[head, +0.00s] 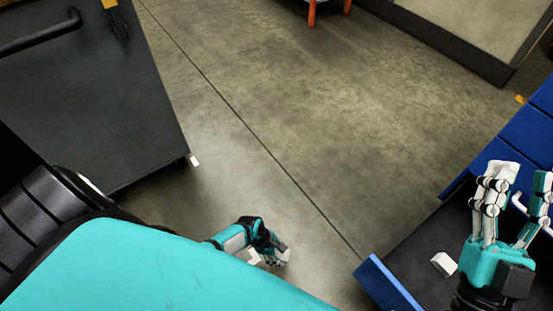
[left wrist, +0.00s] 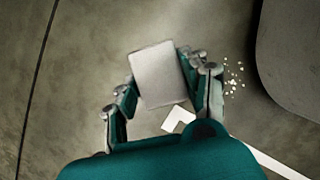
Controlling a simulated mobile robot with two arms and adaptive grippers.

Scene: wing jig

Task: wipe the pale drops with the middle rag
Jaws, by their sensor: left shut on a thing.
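A pale grey rectangular pad, apparently the rag (left wrist: 160,73), is between the fingers of my left gripper (left wrist: 165,85), which is shut on it. Several small pale drops (left wrist: 233,77) lie on the floor just right of the gripper in the left wrist view, apart from the pad. In the head view my left gripper (head: 275,255) is low over the floor at bottom centre; its pad and the drops cannot be made out there. My right gripper (head: 515,190) is at the right with its fingers spread, open, and appears empty.
A dark cabinet (head: 95,90) stands on the left. A blue-edged dark tray or cart (head: 390,285) is at lower right, with a small white block (head: 444,264) on it. White marks (left wrist: 178,120) show below the pad. The middle floor (head: 290,110) is clear.

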